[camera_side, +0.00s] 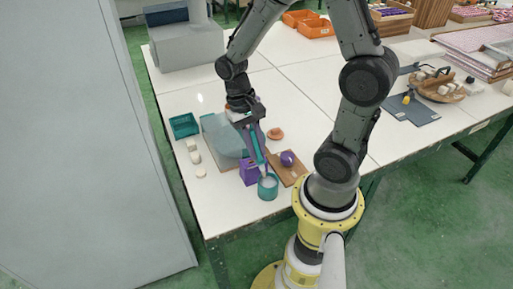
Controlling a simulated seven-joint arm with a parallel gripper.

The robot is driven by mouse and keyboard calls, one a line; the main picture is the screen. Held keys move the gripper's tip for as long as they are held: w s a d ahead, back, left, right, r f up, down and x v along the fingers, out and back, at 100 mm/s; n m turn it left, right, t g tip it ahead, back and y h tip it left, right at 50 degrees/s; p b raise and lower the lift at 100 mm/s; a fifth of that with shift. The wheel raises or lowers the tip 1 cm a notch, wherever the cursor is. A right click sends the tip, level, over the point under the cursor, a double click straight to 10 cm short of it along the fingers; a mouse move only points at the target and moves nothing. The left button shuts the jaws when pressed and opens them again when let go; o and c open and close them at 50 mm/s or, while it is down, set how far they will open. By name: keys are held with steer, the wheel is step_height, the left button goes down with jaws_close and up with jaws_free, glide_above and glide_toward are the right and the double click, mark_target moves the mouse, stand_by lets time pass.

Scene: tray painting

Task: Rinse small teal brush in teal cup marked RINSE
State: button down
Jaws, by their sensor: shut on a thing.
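My gripper (249,118) is shut on the teal brush (257,145) and points down over the near left part of the table. The brush slants down and to the right. Its pale tip end (263,171) is at the mouth of the teal cup (268,190). I cannot tell how deep the tip sits in the cup. The cup stands upright near the table's front edge. Any RINSE marking on it is too small to read.
A purple box (248,173) stands close left of the cup. A brown board with a purple ball (287,159) lies to its right. A teal tray (184,125) and small pale pieces (195,157) are at left.

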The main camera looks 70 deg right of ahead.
mark_target(256, 138)
steer(key=shift+r, duration=2.25)
